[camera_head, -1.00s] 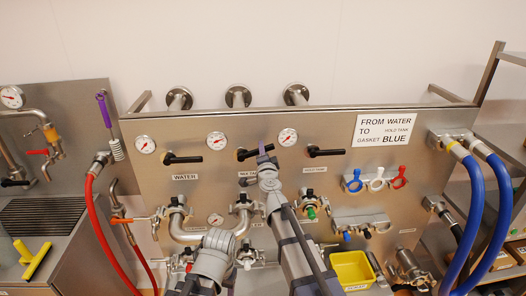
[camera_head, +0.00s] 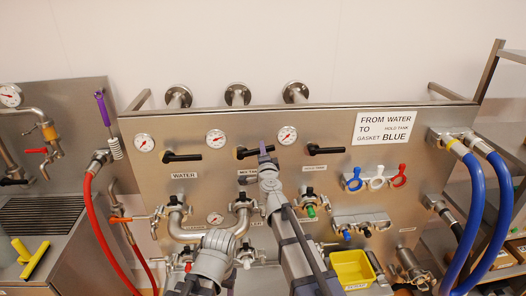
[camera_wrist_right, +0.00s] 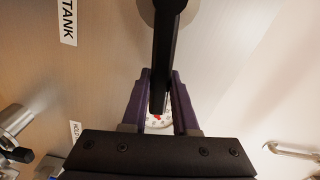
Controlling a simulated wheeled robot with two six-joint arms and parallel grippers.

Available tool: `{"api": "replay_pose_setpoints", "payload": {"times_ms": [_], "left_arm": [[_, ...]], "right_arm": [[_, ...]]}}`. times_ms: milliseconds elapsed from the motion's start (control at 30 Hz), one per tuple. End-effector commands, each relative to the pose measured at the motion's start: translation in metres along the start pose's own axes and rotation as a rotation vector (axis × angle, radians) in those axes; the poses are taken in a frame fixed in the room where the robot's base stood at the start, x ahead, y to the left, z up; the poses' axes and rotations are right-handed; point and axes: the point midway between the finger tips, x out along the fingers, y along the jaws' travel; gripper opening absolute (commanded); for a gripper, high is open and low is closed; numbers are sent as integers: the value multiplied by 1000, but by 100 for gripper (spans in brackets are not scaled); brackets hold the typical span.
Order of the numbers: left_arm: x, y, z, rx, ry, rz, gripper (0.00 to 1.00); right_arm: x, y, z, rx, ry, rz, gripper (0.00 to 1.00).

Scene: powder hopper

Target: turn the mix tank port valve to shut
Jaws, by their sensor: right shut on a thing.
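The mix tank port valve has a black lever (camera_head: 247,154) on the steel panel, between two similar levers. In the head view it lies roughly level, pointing right from its pivot, and my right gripper hides its far end. My right gripper (camera_head: 266,150) has purple fingers and is at that end. In the right wrist view the lever (camera_wrist_right: 163,60) runs down between the two fingers of the right gripper (camera_wrist_right: 160,103), which is shut on it. The label below the valve is partly hidden by my arm. My left gripper's fingers are not seen.
The WATER lever (camera_head: 182,157) is to the left and the hold tank lever (camera_head: 325,150) to the right. Gauges (camera_head: 287,135) sit just above. Pipes (camera_head: 208,229) and a yellow bin (camera_head: 352,268) are below. Red (camera_head: 92,215) and blue hoses (camera_head: 480,215) flank the panel.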

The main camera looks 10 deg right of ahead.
Motion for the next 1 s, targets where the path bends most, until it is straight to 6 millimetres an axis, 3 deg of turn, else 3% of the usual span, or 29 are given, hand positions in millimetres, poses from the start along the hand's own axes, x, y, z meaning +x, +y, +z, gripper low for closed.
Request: {"api": "replay_pose_setpoints", "payload": {"times_ms": [567,600,867,1000], "left_arm": [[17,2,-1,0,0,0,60],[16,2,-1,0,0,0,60],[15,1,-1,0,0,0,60],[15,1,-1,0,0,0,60]], "right_arm": [[0,17,2,185,-1,0,0],[0,16,2,187,-1,0,30],[0,15,2,186,-1,0,59],[0,15,2,186,-1,0,60]]}}
